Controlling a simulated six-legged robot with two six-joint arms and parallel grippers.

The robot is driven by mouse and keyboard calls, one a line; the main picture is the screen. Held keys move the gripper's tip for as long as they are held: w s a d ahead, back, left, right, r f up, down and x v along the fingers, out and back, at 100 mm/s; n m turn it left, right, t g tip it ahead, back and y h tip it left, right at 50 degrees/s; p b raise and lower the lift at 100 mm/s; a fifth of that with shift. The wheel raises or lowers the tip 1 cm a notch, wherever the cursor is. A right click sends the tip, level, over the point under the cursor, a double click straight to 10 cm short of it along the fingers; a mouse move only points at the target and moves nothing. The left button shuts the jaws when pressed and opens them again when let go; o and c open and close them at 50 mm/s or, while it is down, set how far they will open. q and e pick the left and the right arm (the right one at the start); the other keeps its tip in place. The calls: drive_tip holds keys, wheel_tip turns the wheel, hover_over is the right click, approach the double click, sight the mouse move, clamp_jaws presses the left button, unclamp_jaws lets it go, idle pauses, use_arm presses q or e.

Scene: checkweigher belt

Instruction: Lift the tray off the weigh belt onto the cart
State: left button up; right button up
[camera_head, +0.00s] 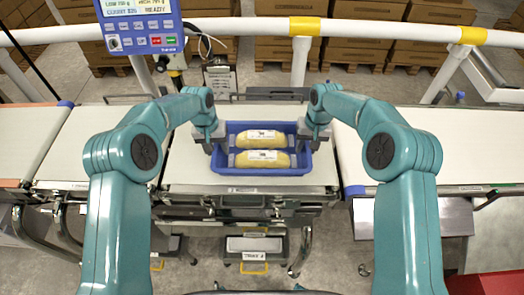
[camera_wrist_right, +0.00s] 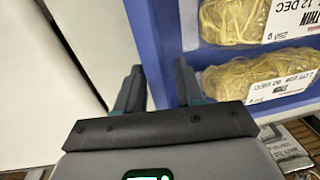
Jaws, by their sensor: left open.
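The blue tray (camera_head: 262,171) sits level on the weigh belt (camera_head: 188,164) and holds two yellow packs, the rear pack (camera_head: 262,139) and the front pack (camera_head: 262,159), both with white labels. My left gripper (camera_head: 217,145) is open at the tray's left end wall; its fingertips are partly hidden. My right gripper (camera_head: 307,142) is at the right end wall. In the right wrist view its two fingers stand on either side of the blue wall (camera_wrist_right: 160,35), which fills the gap between them. The cart cannot be made out for certain.
A blue control panel (camera_head: 140,25) stands at the upper left and a clipboard (camera_head: 219,78) behind the belt. A white rail (camera_head: 350,28) with yellow bands crosses behind. More conveyor (camera_head: 440,140) lies to the right. Stacked cartons (camera_head: 415,45) stand at the back.

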use_arm(q)
drive_tip(key=shift+w+f, duration=0.2)
drive_tip(key=shift+f, duration=0.3)
use_arm(e)
drive_tip(key=shift+w+a+f, duration=0.1)
drive_tip(key=shift+w+f, duration=0.1)
drive_tip(key=shift+f, duration=0.25)
use_arm(q)
drive_tip(key=shift+s+r, duration=0.2)
use_arm(e)
drive_tip(key=shift+s+r, duration=0.2)
use_arm(q)
drive_tip(key=shift+c, duration=1.2)
use_arm(e)
drive_tip(key=shift+c, duration=1.2)
use_arm(q)
drive_tip(key=c, duration=0.5)
use_arm(e)
clamp_jaws()
use_arm(q)
clamp_jaws()
use_arm(e)
drive_tip(key=shift+f, duration=0.1)
use_arm(q)
drive_tip(key=shift+w+d, duration=0.1)
use_arm(e)
drive_tip(key=shift+w+a, duration=0.1)
